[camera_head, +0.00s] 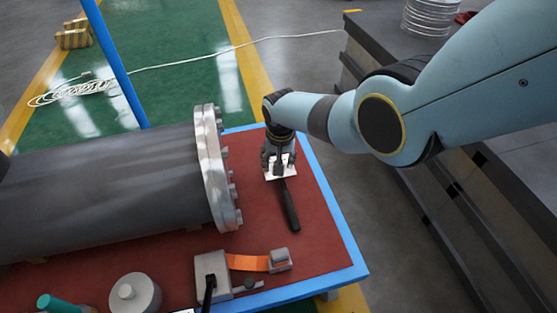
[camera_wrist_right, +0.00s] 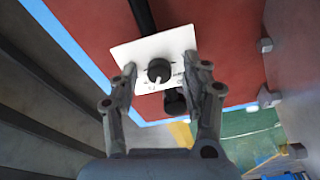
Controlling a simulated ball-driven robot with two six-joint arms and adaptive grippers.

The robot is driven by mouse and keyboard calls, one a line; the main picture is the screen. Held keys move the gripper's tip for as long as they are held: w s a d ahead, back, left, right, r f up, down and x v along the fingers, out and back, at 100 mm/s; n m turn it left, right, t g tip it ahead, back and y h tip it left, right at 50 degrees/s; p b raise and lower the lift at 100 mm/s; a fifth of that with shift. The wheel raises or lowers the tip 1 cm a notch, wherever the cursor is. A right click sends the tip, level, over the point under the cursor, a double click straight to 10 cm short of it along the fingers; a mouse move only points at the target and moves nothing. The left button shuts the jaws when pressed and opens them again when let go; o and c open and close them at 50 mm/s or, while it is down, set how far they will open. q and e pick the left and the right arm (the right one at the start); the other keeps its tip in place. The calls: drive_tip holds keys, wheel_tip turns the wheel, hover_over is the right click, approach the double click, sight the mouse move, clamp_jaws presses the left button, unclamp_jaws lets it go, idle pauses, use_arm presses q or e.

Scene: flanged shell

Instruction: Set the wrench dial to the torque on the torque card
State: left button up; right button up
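The wrench lies on the red bench top, its black handle (camera_head: 290,207) pointing toward the near side; part of the handle also shows in the right wrist view (camera_wrist_right: 142,14). A white dial plate (camera_head: 287,172) sits at its far end. In the right wrist view the plate (camera_wrist_right: 140,52) carries a round dark knob (camera_wrist_right: 159,70) with a pale pointer mark; its lettering is too small to read. My right gripper (camera_wrist_right: 160,75) is open, its fingers apart on either side of the knob, above the plate. It also shows in the head view (camera_head: 279,165). I cannot make out a torque card. My left gripper is out of view.
A large grey flanged cylinder (camera_head: 110,190) with a bolted rim (camera_head: 213,165) lies left of the wrench. A grey fixture with an orange strip (camera_head: 247,262) and a round grey part (camera_head: 135,293) stand in front. The bench has a blue edge (camera_head: 335,220); red surface right of the wrench is clear.

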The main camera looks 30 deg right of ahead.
wheel_tip(320, 180, up, 12)
drive_tip(key=s, duration=0.2)
drive_tip(key=shift+a, duration=0.3)
idle(0.4)
drive_tip(key=shift+f, duration=0.15)
